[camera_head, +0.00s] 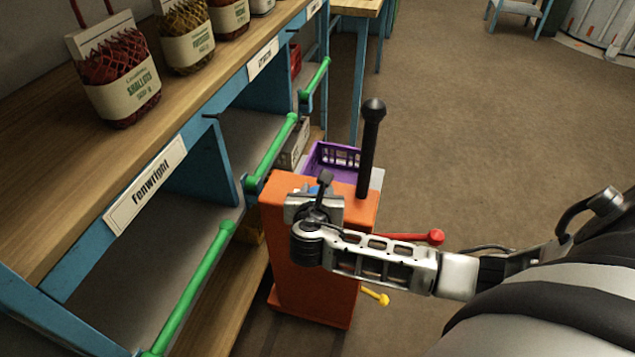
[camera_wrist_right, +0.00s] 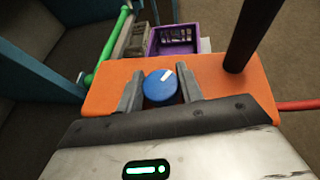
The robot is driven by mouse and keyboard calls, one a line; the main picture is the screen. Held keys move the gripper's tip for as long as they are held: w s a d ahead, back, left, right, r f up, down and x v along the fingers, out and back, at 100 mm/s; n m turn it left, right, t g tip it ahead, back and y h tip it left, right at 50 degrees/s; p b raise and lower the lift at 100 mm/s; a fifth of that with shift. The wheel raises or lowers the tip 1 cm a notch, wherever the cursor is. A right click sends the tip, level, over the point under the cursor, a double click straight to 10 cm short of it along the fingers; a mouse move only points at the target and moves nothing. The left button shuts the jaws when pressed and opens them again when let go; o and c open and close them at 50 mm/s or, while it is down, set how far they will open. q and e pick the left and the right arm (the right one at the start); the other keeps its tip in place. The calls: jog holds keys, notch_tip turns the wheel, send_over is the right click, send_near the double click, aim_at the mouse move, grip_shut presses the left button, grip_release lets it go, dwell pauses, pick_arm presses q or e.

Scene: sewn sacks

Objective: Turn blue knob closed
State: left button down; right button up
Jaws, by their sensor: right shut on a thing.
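The blue knob (camera_wrist_right: 160,86) sits on top of an orange box-shaped pedestal (camera_head: 300,275) in front of the shelving. It is round with a white pointer mark aimed up and slightly right in the right wrist view. My right gripper (camera_wrist_right: 160,88) is over the pedestal top, one finger on each side of the knob, shut on it. In the head view only a sliver of blue shows beside the right gripper (camera_head: 318,188); the gripper hides the rest of the knob. My left gripper is in neither view.
A tall black-knobbed lever (camera_head: 369,145) rises from the pedestal's right side. A red handle (camera_head: 437,237) and a yellow handle (camera_head: 381,298) stick out at its right. Shelving with green rails (camera_head: 195,290) stands close on the left. A purple crate (camera_head: 335,156) is behind. Floor at right is clear.

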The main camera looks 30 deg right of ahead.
jog(key=m+g+h+p, duration=0.2)
jog(key=m+g+h, duration=0.1)
jog(key=shift+a+r+m, duration=0.1)
jog(key=shift+m, duration=0.3)
jog(key=shift+m+g+h, duration=0.6)
jog(key=shift+m+g, duration=0.4)
jog(key=shift+g, duration=0.2)
jog(key=m+g, duration=0.2)
jog(key=m+g+h, duration=0.1)
jog(key=g, duration=0.1)
jog(key=shift+f+m+b, duration=0.2)
jog(key=shift+m+b, duration=0.1)
jog(key=shift+m, duration=0.1)
jog(key=shift+m+g+b, duration=0.4)
jog(key=shift+m+g, duration=0.2)
jog(key=shift+g, duration=0.2)
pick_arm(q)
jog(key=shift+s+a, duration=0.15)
pick_arm(e)
jog(key=shift+m+g, duration=0.4)
jog(key=shift+g, duration=0.1)
jog(key=o, duration=1)
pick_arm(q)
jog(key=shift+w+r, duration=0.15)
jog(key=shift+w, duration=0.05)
pick_arm(e)
jog(key=shift+r, duration=0.1)
